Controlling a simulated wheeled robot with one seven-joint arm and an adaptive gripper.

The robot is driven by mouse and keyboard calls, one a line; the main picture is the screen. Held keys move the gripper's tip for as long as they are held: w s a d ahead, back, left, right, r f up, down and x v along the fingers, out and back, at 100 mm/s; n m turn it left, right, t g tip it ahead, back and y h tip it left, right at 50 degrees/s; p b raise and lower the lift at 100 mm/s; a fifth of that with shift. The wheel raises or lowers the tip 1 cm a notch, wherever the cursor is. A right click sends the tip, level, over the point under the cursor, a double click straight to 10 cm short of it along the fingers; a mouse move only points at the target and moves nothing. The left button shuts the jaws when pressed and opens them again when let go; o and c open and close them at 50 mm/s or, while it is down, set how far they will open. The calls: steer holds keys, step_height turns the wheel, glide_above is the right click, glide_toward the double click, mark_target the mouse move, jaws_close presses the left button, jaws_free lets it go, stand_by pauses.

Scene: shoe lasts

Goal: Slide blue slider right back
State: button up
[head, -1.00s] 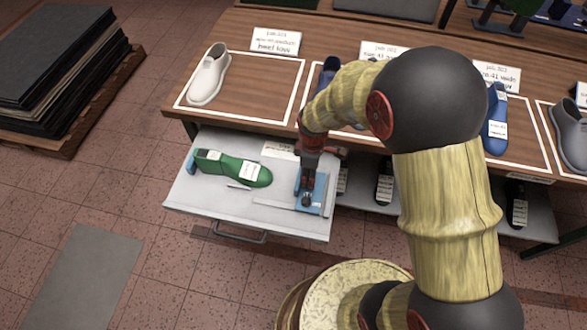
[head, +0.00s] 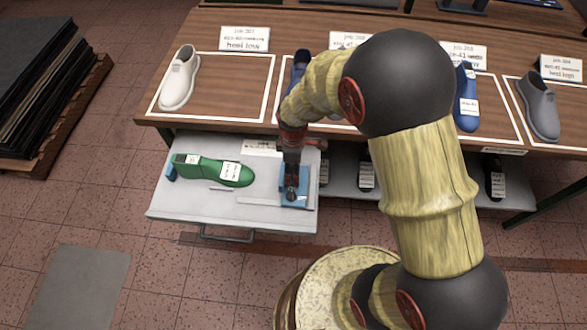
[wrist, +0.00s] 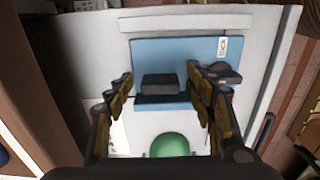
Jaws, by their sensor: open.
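The blue slider (head: 301,201) sits at the right side of the pulled-out pale drawer (head: 185,207), partly hidden under my gripper. In the wrist view it is a light blue plate (wrist: 190,51) with a dark raised block (wrist: 158,82) and a small tag reading "lock" (wrist: 223,47). My gripper (wrist: 160,88) is open, with one finger on each side of the dark block. Gaps show between the block and the fingers. In the head view my gripper (head: 291,186) points down over the slider. The green shoe last (head: 213,170) lies left of it in the drawer.
A thin grey strip (head: 262,202) runs left from the slider. A small blue piece (head: 170,172) is at the drawer's left end. The wooden table (head: 222,80) behind holds a white last (head: 179,78) and other lasts. Dark lasts stand on the shelf to the right.

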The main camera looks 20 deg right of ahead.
step_height(320, 180, up, 12)
stand_by(0.5)
stand_by(0.5)
steer(key=s+d+r+m+t, duration=0.2)
steer(key=s+d+r+m, duration=0.1)
steer(key=s+r+m, duration=0.4)
steer(key=s+d+r+m+t, duration=0.3)
steer(key=s+r+m, duration=0.4)
steer(key=s+r, duration=0.3)
step_height(320, 180, up, 3)
steer(key=shift+r+t, duration=0.2)
steer(key=shift+t, duration=0.1)
